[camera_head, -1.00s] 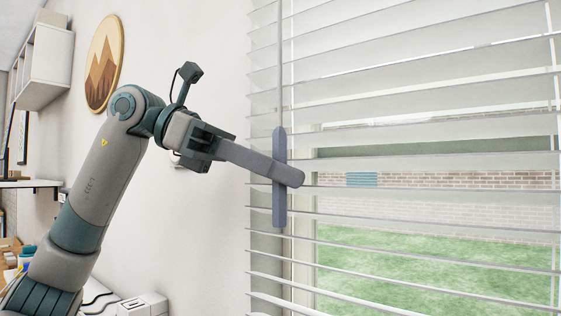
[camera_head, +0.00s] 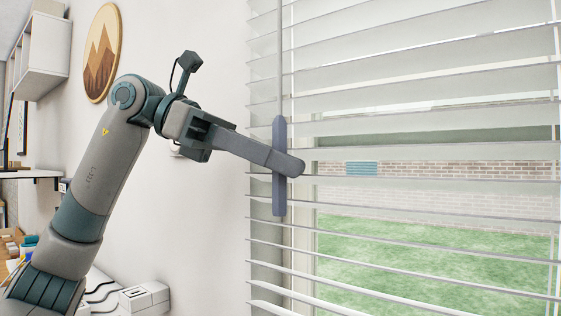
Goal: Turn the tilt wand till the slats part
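The tilt wand (camera_head: 279,195) is a grey-blue upright bar at the left edge of the blind, below a thin rod (camera_head: 280,60). My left gripper (camera_head: 290,163) reaches in from the left, and one long grey finger lies across the front of the wand's middle. The other finger is hidden, so I cannot tell whether the gripper is closed on the wand. The slats (camera_head: 430,96) of the white blind are tilted with gaps between them; brick and grass show through, more clearly low down. My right gripper is out of view.
A round mountain picture (camera_head: 102,55) hangs there. A white wall cabinet (camera_head: 42,57) and a shelf (camera_head: 30,174) are at far left. A white box (camera_head: 145,298) stands at the bottom.

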